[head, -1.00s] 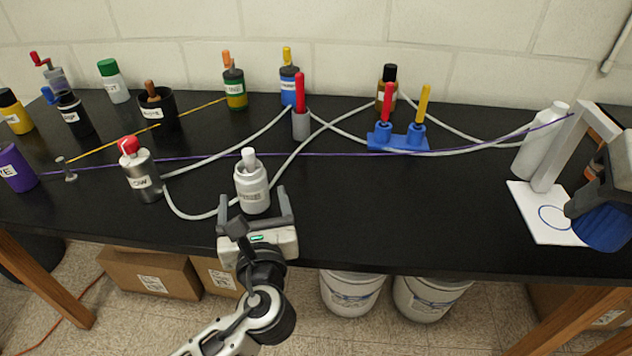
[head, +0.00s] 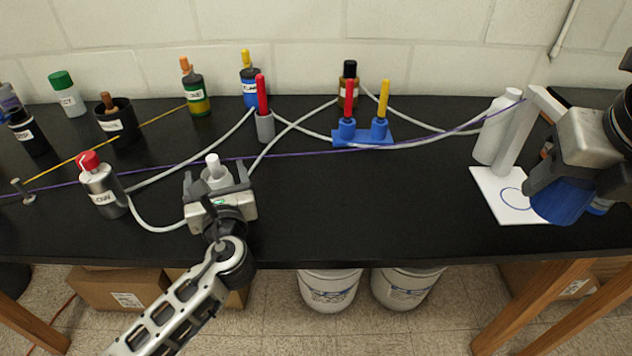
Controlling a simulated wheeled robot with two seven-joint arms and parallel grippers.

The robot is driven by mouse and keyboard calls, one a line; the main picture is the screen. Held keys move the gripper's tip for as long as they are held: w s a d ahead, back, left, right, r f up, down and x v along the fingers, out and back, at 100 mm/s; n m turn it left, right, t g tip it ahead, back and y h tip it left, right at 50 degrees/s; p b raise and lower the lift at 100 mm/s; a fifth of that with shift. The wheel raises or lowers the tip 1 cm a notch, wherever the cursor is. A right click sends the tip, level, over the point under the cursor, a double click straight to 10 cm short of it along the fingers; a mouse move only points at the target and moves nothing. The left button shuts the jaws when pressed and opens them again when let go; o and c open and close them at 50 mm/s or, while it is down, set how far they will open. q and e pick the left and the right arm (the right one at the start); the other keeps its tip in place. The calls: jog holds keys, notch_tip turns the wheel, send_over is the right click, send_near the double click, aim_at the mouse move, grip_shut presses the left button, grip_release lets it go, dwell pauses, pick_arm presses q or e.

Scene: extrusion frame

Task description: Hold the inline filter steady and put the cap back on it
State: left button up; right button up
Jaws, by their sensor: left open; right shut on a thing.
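The inline filter (head: 218,172) appears to be the white canister with a white stem on top, standing upright on the black table at left of centre. Grey tubing reaches it from both sides. My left gripper (head: 216,178) is open, with one finger on each side of the canister, and hides its lower part and label. I cannot tell if the fingers touch it. My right gripper (head: 555,195), at the right, is shut on a blue thing (head: 567,204), which may be the cap. It is held above the table's right part, partly hidden by the gripper.
A silver bottle (head: 103,190) with a red top stands left of the filter. A red-handled tool in a grey holder (head: 265,126) and a blue rack (head: 362,136) stand behind. A purple cord (head: 300,154) crosses the table. A white plate (head: 490,185) lies at right. The table's middle front is clear.

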pick_arm(q)
jog(key=shift+w+a, duration=0.1)
jog(key=shift+w, duration=0.25)
jog(key=c, duration=1.1)
